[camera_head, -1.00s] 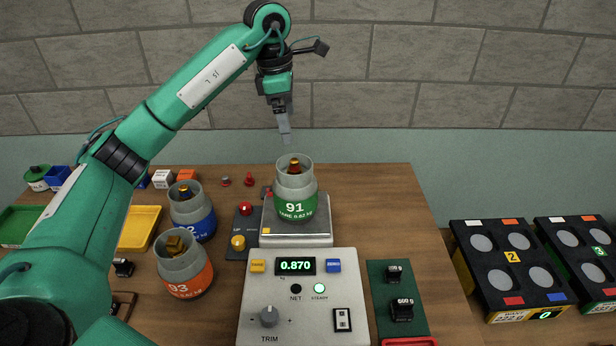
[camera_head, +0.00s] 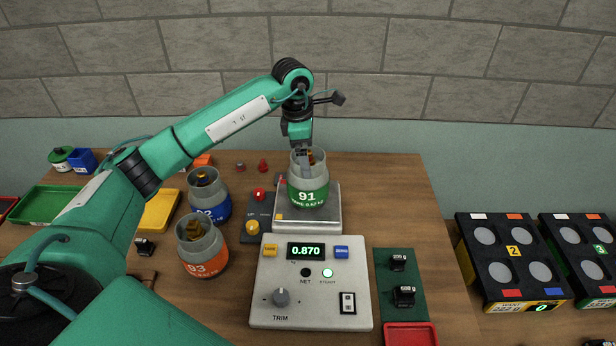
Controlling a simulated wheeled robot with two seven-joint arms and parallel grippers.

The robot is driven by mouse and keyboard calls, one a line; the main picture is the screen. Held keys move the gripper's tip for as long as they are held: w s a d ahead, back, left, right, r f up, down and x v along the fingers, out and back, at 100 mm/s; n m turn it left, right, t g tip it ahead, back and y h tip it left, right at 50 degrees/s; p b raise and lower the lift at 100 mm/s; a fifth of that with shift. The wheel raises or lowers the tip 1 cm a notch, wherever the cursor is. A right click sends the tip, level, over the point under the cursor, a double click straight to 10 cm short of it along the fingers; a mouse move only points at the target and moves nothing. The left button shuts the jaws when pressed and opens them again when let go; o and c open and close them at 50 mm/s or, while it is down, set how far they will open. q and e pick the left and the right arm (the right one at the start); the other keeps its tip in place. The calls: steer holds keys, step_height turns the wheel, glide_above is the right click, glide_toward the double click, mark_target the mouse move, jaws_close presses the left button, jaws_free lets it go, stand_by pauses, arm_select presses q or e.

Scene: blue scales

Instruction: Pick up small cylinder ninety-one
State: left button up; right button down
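Cylinder 91 (camera_head: 308,194), a grey jar with a green band and the number 91, stands upright on the scale's plate (camera_head: 322,224). Brown and orange pieces show inside its open mouth. My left gripper (camera_head: 305,164) comes down from above, and its grey fingers reach the jar's mouth, overlapping the rim and inside in this view. I cannot tell whether the fingers touch the wall or how far apart they are. The scale's console (camera_head: 312,306) reads 0.870. My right gripper is out of view.
Blue jar 92 (camera_head: 209,208) and orange jar 93 (camera_head: 203,262) stand to the left. A green mat (camera_head: 398,312) with black weights lies right of the console. A red tray (camera_head: 409,335) is at the front. Black racks (camera_head: 512,250) stand at the far right.

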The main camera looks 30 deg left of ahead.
arm_select(q)
steer(key=shift+d+f, duration=0.2)
steer(key=shift+f, duration=0.85)
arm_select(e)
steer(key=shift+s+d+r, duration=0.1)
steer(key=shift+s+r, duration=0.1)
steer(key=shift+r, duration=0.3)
arm_select(q)
steer(key=c, duration=2)
steer(key=shift+w+r, duration=0.1)
steer(key=shift+c, duration=0.6)
